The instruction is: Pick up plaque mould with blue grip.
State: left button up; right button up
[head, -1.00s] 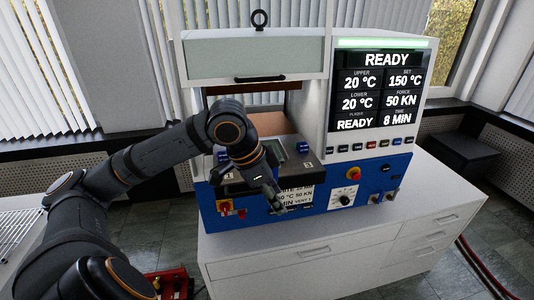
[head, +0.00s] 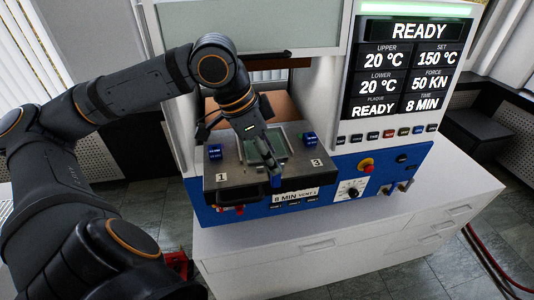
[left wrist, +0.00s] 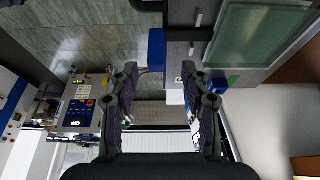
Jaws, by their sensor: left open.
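My arm hides part of the mould. My right gripper is not in view.
Smaller blue blocks (head: 309,140) stand on the mould's sides. The white press (head: 345,100) rises behind, its display (head: 408,68) reading READY. Its blue control panel (head: 385,168) with knobs is at right. The white cabinet top (head: 400,208) in front is clear.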

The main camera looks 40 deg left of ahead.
pick_arm(q)
jog(key=shift+s+x, duration=0.2)
jog(key=shift+x, duration=0.9)
jog(key=shift+w+d+f+p, duration=0.1)
jog(key=shift+d+f+p, duration=0.35)
jog(key=shift+f+p, duration=0.35)
jog(key=shift+w+f, duration=0.25)
jog(key=shift+f, duration=0.25)
jog(key=shift+a+f, duration=0.1)
grip_shut()
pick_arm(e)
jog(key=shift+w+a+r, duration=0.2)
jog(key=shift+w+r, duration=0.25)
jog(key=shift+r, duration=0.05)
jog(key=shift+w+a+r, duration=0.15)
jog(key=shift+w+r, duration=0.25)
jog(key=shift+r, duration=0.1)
